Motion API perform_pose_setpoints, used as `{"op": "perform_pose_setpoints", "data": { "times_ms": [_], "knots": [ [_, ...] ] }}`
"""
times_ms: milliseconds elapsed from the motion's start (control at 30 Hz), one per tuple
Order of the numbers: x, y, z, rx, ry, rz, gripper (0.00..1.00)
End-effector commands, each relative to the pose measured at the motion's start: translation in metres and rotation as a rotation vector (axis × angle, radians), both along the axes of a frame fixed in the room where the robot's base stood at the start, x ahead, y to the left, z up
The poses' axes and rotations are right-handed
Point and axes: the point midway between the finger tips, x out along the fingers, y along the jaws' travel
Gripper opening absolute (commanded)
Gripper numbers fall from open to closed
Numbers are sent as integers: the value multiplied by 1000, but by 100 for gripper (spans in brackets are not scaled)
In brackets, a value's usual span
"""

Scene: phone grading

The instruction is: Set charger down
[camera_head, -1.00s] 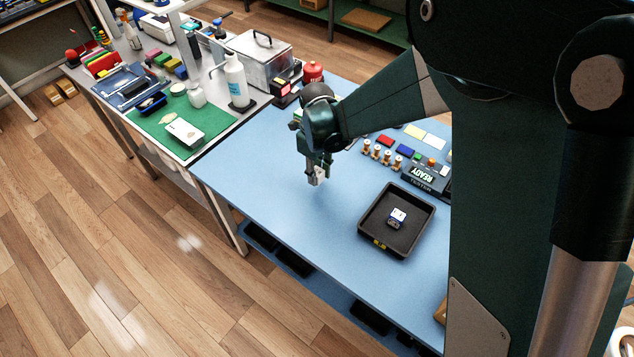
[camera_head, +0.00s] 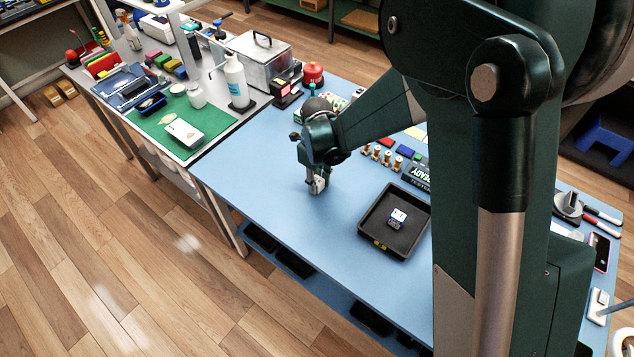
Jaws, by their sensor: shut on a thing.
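My gripper (camera_head: 317,187) points down over the left part of the blue table (camera_head: 270,180), left of the black tray. It is shut on a small white thing, likely the charger (camera_head: 317,184), which shows at the fingertips. The fingers hide most of it. It is at or just above the table top; I cannot tell whether it touches.
The black tray (camera_head: 375,212) holds a small dark and white item (camera_head: 397,218). Behind it stand several small copper-coloured pieces (camera_head: 376,152) and a READY sign (camera_head: 418,175). A phone (camera_head: 600,250) lies at the right. The table left of my gripper is clear.

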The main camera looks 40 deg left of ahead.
Motion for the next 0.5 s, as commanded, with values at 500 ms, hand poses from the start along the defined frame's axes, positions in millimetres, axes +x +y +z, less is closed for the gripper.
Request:
{"op": "perform_pose_setpoints", "data": {
  "times_ms": [500],
  "knots": [
    [0, 0, -3, 0, 0, 0, 38]
  ]
}}
